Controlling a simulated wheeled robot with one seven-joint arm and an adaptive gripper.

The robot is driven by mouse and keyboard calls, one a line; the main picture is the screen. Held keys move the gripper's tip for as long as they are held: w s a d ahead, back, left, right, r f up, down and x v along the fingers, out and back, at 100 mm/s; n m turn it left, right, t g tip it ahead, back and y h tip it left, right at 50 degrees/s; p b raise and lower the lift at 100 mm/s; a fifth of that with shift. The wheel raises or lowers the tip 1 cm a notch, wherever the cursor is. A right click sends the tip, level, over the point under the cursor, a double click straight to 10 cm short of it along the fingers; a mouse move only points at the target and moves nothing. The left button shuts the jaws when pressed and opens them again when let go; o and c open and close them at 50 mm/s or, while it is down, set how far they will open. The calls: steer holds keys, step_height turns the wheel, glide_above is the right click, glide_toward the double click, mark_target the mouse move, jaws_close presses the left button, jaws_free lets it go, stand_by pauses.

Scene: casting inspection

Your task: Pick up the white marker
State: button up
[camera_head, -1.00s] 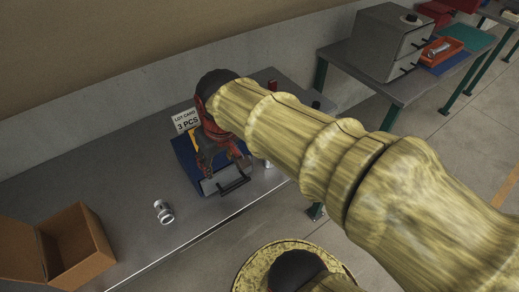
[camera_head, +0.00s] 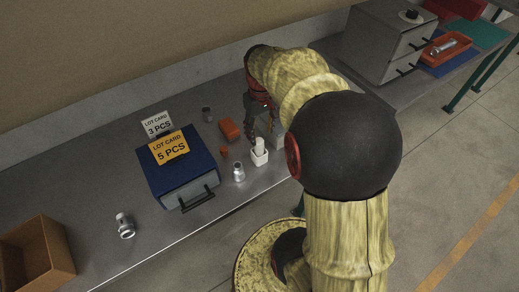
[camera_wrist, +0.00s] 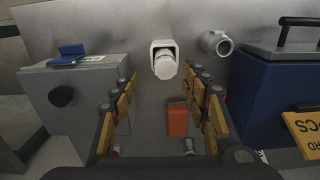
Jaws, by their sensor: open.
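The white marker (camera_head: 260,144) stands in a small white square cup (camera_head: 260,158) near the front edge of the bench. In the wrist view the marker (camera_wrist: 165,67) shows as a thick white cylinder leaning out of the cup (camera_wrist: 156,45), beyond my fingertips and roughly centred between them. My gripper (camera_head: 266,110) is above the bench, behind the cup in the head view, and partly hidden by my arm. In the wrist view my gripper (camera_wrist: 161,77) is open, with its two fingers well apart and nothing held.
A blue case (camera_head: 165,166) with lot cards stands left of the cup; a metal fitting (camera_head: 239,173) is close beside it. An orange block (camera_wrist: 178,120) lies between my fingers' lines. A grey box (camera_wrist: 75,98) is near my left finger. A cardboard box (camera_head: 40,250) is far left.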

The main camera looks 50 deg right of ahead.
mark_target(259, 141)
steer(key=f, duration=0.2)
steer(key=a+f+b, duration=0.1)
steer(key=shift+s+f+b, duration=0.15)
steer(key=shift+f+b, duration=0.15)
steer(key=shift+f, duration=0.6)
steer(key=shift+c, duration=0.2)
steer(key=c, duration=1.1)
jaws_close()
steer(key=shift+r, duration=0.1)
step_height(259, 141, up, 7)
steer(key=shift+r+p, duration=0.2)
steer(key=shift+p, duration=1.05)
steer(key=s+a+p, duration=0.1)
steer(key=s+a, duration=0.1)
steer(key=a, duration=0.6)
steer(key=s+a+p, duration=0.2)
steer(key=s+a, duration=0.1)
steer(key=a, duration=0.6)
steer(key=shift+s+f, duration=0.2)
steer(key=shift+f, duration=0.05)
